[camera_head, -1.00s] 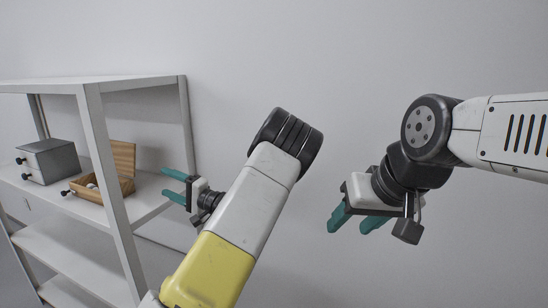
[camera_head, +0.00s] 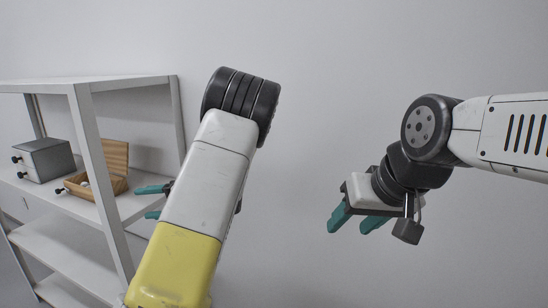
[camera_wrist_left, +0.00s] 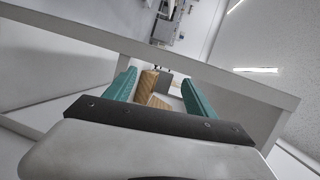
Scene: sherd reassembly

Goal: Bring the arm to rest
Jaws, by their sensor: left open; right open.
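My left gripper (camera_head: 153,202) is open, its teal fingers pointing left toward the shelf unit. Its body is mostly hidden behind my left forearm in the head view. In the left wrist view its two fingers (camera_wrist_left: 158,92) are spread with nothing held between them. My right gripper (camera_head: 354,221) is open and empty at the right of the head view, fingers pointing down and left, in front of the bare wall.
A grey shelf unit (camera_head: 84,140) stands at the left. On its upper shelf are an open wooden box (camera_head: 116,160) with something pale inside and a grey drawer box (camera_head: 48,160) with dark knobs. The wall between my arms is bare.

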